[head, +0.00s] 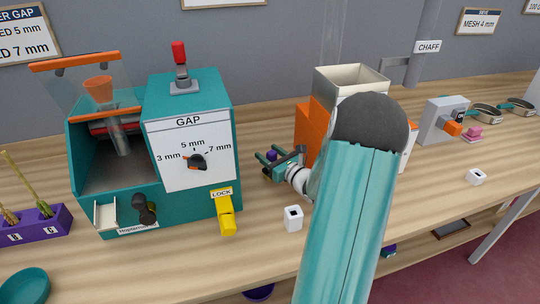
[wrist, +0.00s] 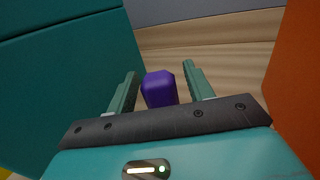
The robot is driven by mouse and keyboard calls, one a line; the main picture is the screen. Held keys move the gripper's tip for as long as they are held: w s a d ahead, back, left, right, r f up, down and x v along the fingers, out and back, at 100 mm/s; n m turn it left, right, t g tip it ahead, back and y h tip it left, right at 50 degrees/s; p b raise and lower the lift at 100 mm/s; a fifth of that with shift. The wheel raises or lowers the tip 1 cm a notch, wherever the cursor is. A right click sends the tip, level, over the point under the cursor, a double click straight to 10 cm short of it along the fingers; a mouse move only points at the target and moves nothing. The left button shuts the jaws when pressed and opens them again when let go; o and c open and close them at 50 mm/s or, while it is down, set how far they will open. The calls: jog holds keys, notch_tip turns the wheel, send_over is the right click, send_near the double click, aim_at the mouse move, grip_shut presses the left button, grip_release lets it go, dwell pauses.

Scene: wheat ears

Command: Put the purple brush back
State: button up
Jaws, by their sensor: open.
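A purple block-like thing, likely the brush or its handle (wrist: 159,88), lies between the two teal fingers of my gripper (wrist: 160,82) in the wrist view. The fingers are apart, with a gap on each side of it. In the head view my gripper (head: 267,157) is between the teal machine and the orange machine, low over the table, with a small bit of purple (head: 272,155) at its fingers. The brush's bristles are hidden, and I cannot tell whether it touches the table.
The teal gap machine (head: 222,120) stands close on the left and the orange machine (head: 312,125) close on the right. A purple rack (head: 35,228) with wheat ears is at far left. White cubes (head: 293,218) stand on the wooden table (head: 265,250), whose front is mostly clear.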

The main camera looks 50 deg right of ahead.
aim_at(275, 158)
jog(key=s, duration=0.7)
jog(key=shift+s+a, duration=0.25)
jog(key=shift+a, duration=0.15)
dwell(0.8)
